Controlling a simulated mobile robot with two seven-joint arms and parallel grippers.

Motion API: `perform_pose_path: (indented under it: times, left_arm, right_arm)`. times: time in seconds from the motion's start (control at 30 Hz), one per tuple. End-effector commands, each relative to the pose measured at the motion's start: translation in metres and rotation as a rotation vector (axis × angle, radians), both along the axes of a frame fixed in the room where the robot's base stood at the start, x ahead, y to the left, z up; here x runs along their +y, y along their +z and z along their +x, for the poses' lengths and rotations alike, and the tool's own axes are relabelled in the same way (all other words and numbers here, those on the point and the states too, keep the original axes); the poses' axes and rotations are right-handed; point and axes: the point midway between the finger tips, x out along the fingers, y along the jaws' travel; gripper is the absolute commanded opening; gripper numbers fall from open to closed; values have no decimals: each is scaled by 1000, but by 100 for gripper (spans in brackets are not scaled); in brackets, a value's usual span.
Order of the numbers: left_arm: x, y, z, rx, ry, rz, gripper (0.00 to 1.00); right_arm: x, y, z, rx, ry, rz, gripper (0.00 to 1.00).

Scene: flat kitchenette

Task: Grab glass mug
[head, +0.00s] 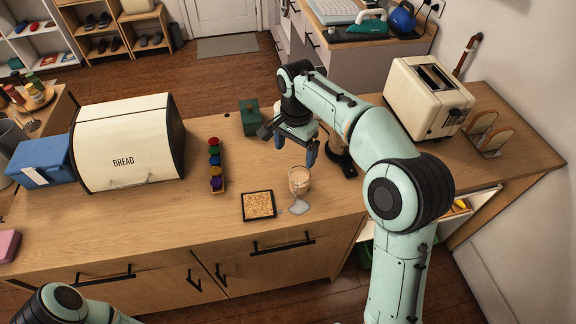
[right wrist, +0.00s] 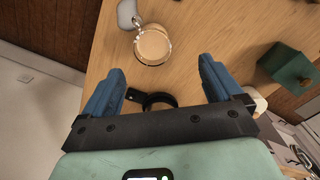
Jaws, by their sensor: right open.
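In the right wrist view the mug (right wrist: 152,46) shows from above, beyond the fingertips. My right gripper (head: 296,149) is open and empty, just behind the mug in the head view and apart from it. Its two blue fingers (right wrist: 158,80) are spread wide in the right wrist view. Only a part of my left arm shows at the bottom left of the head view; its gripper is out of view.
A grey flat piece (head: 299,207) and a square cork-like mat (head: 258,205) lie near the mug.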

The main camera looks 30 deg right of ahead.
Motion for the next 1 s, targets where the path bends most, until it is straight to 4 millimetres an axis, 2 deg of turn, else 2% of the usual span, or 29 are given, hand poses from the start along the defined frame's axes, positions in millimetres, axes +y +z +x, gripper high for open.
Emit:
perform_pose_path:
  times: [0.4, 0.67, 0.9, 1.0]
  left_arm:
    - [0, -18, -15, 18, 1, 0, 43]
    - [0, -20, -17, 19, 1, 0, 43]
    - [0, -23, -19, 22, 0, 0, 43]
    - [0, -24, -19, 22, 0, 0, 43]
  right_arm:
    - [-1, -72, -2, 4, 0, 0, 93]
    - [-3, -90, -3, 4, 0, 1, 93]
    - [-9, -125, -7, 4, 0, 0, 93]
    - [-9, -133, -7, 4, 1, 1, 93]
